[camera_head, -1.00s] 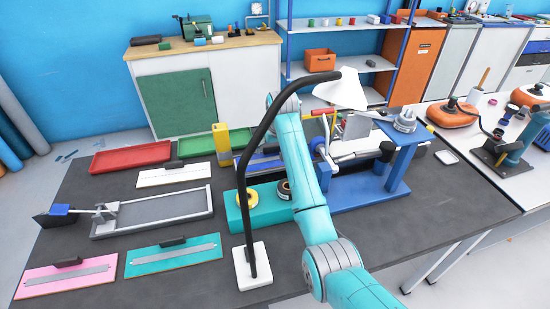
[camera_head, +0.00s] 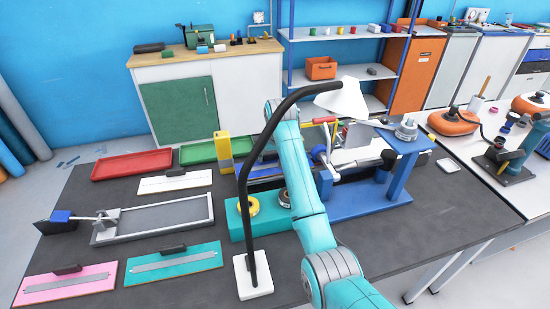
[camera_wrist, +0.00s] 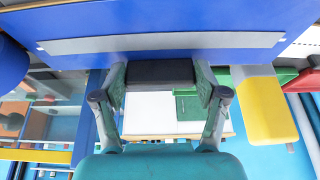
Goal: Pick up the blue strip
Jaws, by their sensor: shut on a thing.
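The blue strip is a blue board (camera_wrist: 230,22) with a long grey bar (camera_wrist: 80,45) along it, and it spans the top of the wrist view. My gripper (camera_wrist: 160,72) is shut on the black block-shaped handle (camera_wrist: 160,72) of this board, with a finger on each side. In the head view a part of the blue board (camera_head: 266,172) shows behind the black lamp stem, left of my arm. My arm hides the rest of it there, and my gripper is not clearly seen in that view.
A yellow block (camera_head: 224,152) stands close left of the blue board. The black lamp (camera_head: 253,230) stands in front of it on a white base. A teal tape holder (camera_head: 236,221) and a blue stand (camera_head: 398,180) are near. Pink (camera_head: 35,290) and teal (camera_head: 150,276) boards lie at front left.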

